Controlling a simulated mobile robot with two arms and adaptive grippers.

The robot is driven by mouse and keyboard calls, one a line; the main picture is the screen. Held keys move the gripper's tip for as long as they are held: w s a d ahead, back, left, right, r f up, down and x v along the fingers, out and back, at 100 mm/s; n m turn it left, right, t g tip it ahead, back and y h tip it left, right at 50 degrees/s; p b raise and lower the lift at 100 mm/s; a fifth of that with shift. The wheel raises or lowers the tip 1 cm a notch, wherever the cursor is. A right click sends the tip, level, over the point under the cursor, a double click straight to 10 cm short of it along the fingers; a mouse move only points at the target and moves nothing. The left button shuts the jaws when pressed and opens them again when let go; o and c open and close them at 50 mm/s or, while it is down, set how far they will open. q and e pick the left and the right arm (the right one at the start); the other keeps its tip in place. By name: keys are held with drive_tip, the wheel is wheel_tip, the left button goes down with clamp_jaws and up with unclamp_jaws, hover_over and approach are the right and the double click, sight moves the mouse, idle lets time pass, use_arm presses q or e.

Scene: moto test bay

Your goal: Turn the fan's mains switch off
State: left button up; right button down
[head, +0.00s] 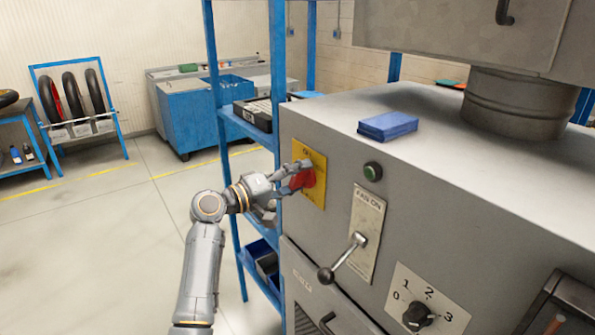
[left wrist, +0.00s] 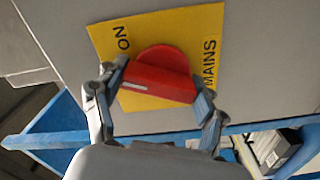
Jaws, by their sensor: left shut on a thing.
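The mains switch is a red rotary handle (head: 308,179) on a yellow plate (head: 317,199) at the left end of the grey cabinet's front. In the left wrist view the red handle (left wrist: 160,84) lies nearly level, and a white mark on its left part is on the side of the word ON. The yellow plate (left wrist: 188,35) also reads MAINS along its right edge. My left gripper (head: 297,178) is shut on the red handle, with one finger at each end of it in the wrist view (left wrist: 161,82). My right gripper is out of view.
A blue box (head: 388,125) lies on the cabinet top (head: 450,140). A blue rack (head: 228,165) stands close behind my left arm.

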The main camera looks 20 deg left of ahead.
use_arm(q)
drive_tip(key=n+p, duration=0.2)
drive_tip(key=n, duration=0.1)
drive_tip(key=shift+a+r+n+p, duration=0.1)
drive_tip(key=shift+r+n+p, duration=0.05)
drive_tip(key=shift+n+p, duration=0.5)
drive_tip(key=shift+n, duration=0.35)
drive_tip(key=o, duration=1.2)
drive_tip(key=shift+w, duration=0.1)
drive_tip(key=shift+c, duration=0.2)
